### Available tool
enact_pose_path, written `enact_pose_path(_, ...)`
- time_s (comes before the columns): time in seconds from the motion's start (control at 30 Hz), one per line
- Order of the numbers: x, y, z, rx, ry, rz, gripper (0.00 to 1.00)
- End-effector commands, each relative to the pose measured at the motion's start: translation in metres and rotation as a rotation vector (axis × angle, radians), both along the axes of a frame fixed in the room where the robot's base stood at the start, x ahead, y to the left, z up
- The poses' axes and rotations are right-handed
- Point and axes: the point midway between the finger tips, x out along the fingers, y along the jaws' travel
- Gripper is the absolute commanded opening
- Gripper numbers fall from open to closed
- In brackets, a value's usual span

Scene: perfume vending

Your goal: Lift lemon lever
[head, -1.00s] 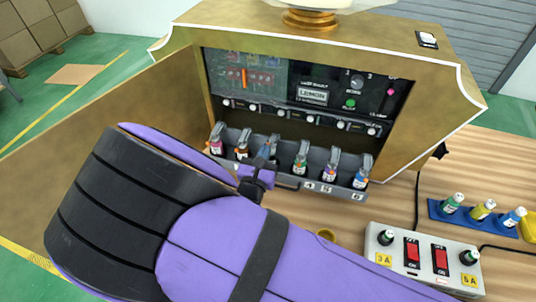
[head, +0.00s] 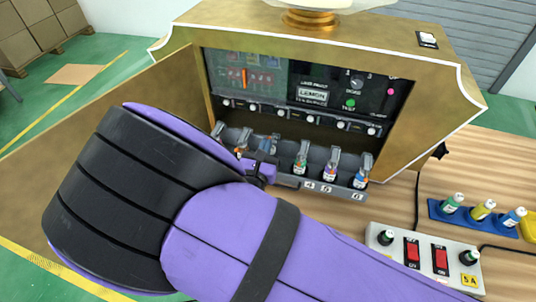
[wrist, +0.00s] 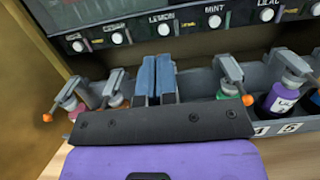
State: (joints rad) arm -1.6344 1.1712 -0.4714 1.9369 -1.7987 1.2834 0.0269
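My gripper (wrist: 156,80) reaches into the open machine with its two blue fingertips upright and close together, below the LEMON label (wrist: 161,19) in the wrist view. The lemon lever is at the fingertips, mostly hidden by them. I cannot tell whether it is held between them. In the head view my gripper (head: 268,152) is at the third place of the lever row, largely covered by my arm. Grey levers with orange tips stand on both sides: one to the left (wrist: 116,85) and the mint-side one to the right (wrist: 231,72).
The rack (head: 293,181) holds bottles under the levers. The control panel with round knobs (wrist: 164,30) is just above. The open door (head: 110,95) stands left. A switch box (head: 425,258) and a blue tray with small bottles (head: 437,209) are on the table at right.

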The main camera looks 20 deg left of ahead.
Motion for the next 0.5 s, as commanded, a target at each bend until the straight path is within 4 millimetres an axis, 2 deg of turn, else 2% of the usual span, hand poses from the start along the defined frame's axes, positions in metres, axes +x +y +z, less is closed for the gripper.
enact_pose_path(0.5,0.010,0.001,0.011,0.001,0.000,0.000,0.00)
